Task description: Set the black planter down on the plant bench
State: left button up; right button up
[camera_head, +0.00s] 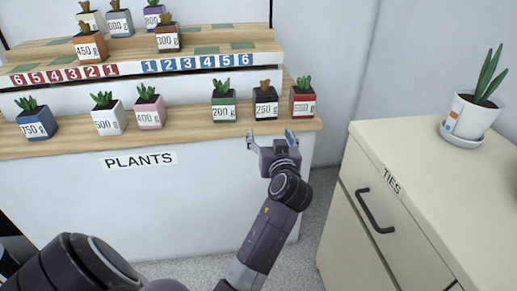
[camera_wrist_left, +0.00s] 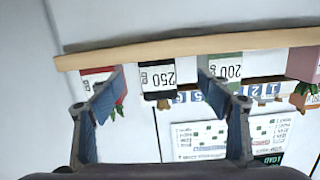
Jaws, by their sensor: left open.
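The black planter (camera_head: 265,105), labelled 250 g and holding a small plant, stands upright on the wooden front shelf of the plant bench (camera_head: 60,147), between the green 200 g planter (camera_head: 223,107) and the red planter (camera_head: 302,104). My left gripper (camera_head: 270,138) is open and empty just in front of the shelf edge, near the black planter. In the left wrist view, which is upside down, the black planter (camera_wrist_left: 157,78) shows between the two spread fingers, apart from them. My right gripper is not in view.
A blue planter (camera_head: 36,122), a white one (camera_head: 108,119) and a pink one (camera_head: 149,112) stand on the left of the shelf. More planters stand on the upper tier behind numbered tiles. A cream cabinet (camera_head: 400,220) with a potted plant (camera_head: 474,115) is at the right.

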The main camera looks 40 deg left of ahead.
pick_arm(q)
jog(key=s+d+f+m+g+h, duration=0.2)
jog(key=s+d+f+m+h, duration=0.15)
jog(key=s+f, duration=0.5)
jog(key=s+d+f+m+g+h, duration=0.25)
jog(key=s+d+f, duration=0.35)
jog(key=f, duration=0.4)
jog(key=s+d+f+m+g+h, duration=0.1)
jog(key=s+d+f+m+h, duration=0.1)
jog(key=s+d, duration=0.3)
jog(key=s+d+f+m+g+h, duration=0.2)
jog(key=s+d+f+h, duration=0.2)
jog(key=s, duration=0.9)
jog(key=shift+s+d+f+m, duration=0.2)
jog(key=shift+d+f+m, duration=0.15)
jog(key=shift+d, duration=0.75)
jog(key=shift+f, duration=0.1)
